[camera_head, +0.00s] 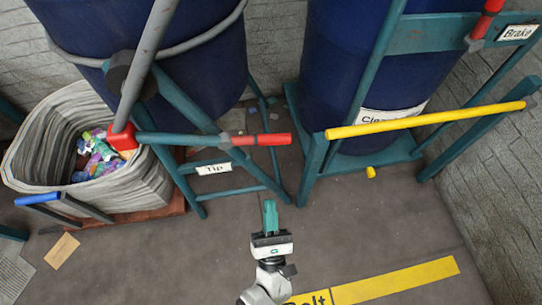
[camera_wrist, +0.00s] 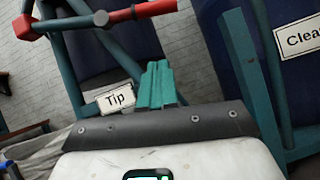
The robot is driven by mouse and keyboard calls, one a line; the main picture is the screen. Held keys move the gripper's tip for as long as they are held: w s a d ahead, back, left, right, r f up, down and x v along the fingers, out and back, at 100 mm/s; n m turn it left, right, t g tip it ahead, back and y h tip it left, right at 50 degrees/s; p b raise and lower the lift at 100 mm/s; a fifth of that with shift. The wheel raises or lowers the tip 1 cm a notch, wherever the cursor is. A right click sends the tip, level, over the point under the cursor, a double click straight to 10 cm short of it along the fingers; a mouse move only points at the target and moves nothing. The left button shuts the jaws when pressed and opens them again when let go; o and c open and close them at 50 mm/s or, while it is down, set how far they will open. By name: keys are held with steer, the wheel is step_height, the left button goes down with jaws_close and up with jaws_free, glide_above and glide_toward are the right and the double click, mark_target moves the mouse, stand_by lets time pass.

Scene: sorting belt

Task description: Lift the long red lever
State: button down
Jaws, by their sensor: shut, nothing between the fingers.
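A teal bar with a long red grip (camera_head: 262,139) sticks out to the right above the "Tip" sign (camera_head: 212,169), in front of the left blue drum. In the wrist view the red grip (camera_wrist: 148,11) shows at the top edge, with the "Tip" sign (camera_wrist: 116,98) below it. My gripper (camera_head: 270,207) has teal fingers, which are shut and empty. It is in front of and below the red grip in the head view, apart from it. The fingers also show in the wrist view (camera_wrist: 157,85).
A yellow bar (camera_head: 425,120) crosses the right teal frame, before the "Clean" drum (camera_head: 345,60). Another red grip (camera_head: 488,18) is by the "Brake" sign (camera_head: 517,33). A bin (camera_head: 150,185) of colourful pieces and a blue handle (camera_head: 38,198) are left. Grey floor lies around my gripper.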

mark_target(260, 140)
steer(key=s+d+r+p+x, duration=0.1)
steer(key=r+p+x, duration=0.1)
steer(key=x, duration=1)
steer(key=shift+w+r, duration=0.2)
steer(key=shift+r, duration=0.15)
steer(key=shift+a, duration=0.1)
steer(key=shift+r+n, duration=0.1)
steer(key=shift+n, duration=0.3)
